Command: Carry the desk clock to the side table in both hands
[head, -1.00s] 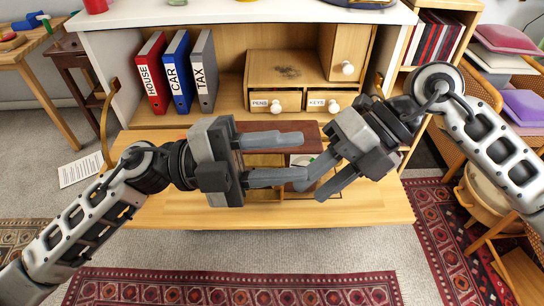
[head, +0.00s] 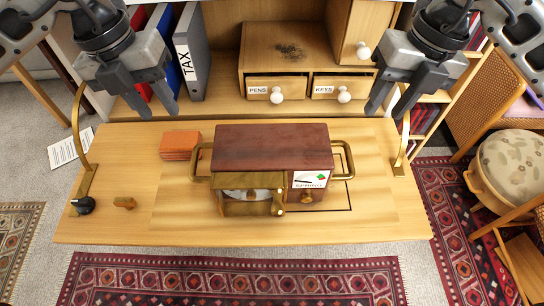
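The desk clock (head: 272,146) is a red-brown wooden case with a brass handle on each side. It stands on the fold-down desk top, with a brass-framed front (head: 250,200) and a small picture label facing me. My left gripper (head: 148,113) is open and empty, above the desk's back left, apart from the left handle (head: 198,162). My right gripper (head: 391,113) is open and empty, above the back right, apart from the right handle (head: 346,160).
An orange-brown block (head: 180,145) lies left of the clock. A black object (head: 83,205) and a small brass piece (head: 124,203) lie near the left edge. Brass stays (head: 77,140) flank the desk top. A round cushioned stool (head: 512,165) stands at right.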

